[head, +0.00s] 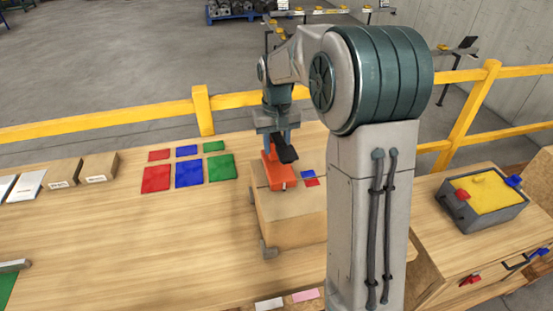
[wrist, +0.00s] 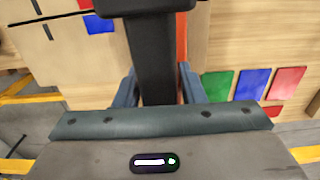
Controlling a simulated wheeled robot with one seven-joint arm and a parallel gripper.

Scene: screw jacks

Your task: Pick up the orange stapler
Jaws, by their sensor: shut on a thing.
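The orange stapler (head: 279,175) has an orange body and a black upper part. In the head view it is upright over the top of a cardboard box (head: 290,220), and I cannot tell if its lower end touches the box. My gripper (head: 277,137) is at the stapler's upper end and shut on it. In the wrist view the stapler's black part (wrist: 157,50) runs between the two blue-grey fingers of my gripper (wrist: 158,88), with a strip of orange along its right side. The fingers' contact is partly hidden.
Red, blue and green squares (head: 188,173) lie on the wooden table left of the box. Small cartons (head: 100,167) stand farther left. A grey bin with yellow contents (head: 482,198) is on the right-hand table. A yellow railing (head: 110,122) runs behind. The table's front left is mostly clear.

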